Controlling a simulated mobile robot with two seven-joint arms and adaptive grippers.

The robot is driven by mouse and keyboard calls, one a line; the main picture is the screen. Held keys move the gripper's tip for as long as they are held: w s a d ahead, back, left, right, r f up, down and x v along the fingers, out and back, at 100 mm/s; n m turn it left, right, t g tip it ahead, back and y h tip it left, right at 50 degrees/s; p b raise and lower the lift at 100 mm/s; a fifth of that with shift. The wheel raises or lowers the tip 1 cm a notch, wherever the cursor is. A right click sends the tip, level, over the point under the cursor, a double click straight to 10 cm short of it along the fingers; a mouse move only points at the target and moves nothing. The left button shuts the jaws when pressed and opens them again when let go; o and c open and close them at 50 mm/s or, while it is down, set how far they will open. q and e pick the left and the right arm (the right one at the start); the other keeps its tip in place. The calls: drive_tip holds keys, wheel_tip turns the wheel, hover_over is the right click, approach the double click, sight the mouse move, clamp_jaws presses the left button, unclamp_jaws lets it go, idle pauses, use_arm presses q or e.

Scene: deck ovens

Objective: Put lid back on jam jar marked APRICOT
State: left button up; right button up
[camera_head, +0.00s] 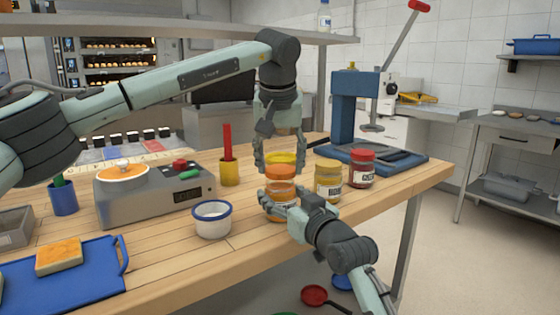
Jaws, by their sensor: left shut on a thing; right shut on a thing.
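An orange jam jar (281,188) stands on the wooden table, its label partly hidden, so I cannot read APRICOT on it. My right gripper (279,207) is shut around its lower part.
A blue lever press (355,110) stands behind the jars.

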use_arm(q)
drive_tip(key=shift+f, duration=0.5)
use_arm(e)
clamp_jaws()
use_arm(q)
drive_tip(key=m, duration=0.1)
drive_tip(key=m+h, duration=0.1)
drive_tip(key=shift+a+f+m, duration=0.1)
drive_tip(key=shift+a+m, duration=0.1)
drive_tip(key=shift+m, duration=0.2)
drive_tip(key=m+h, duration=0.1)
drive_tip(key=m, duration=0.2)
drive_tip(key=shift+w+a+m+g, duration=0.1)
drive_tip(key=shift+m+g, duration=0.3)
drive_tip(key=o, duration=0.7)
drive_tip(key=shift+o, duration=0.2)
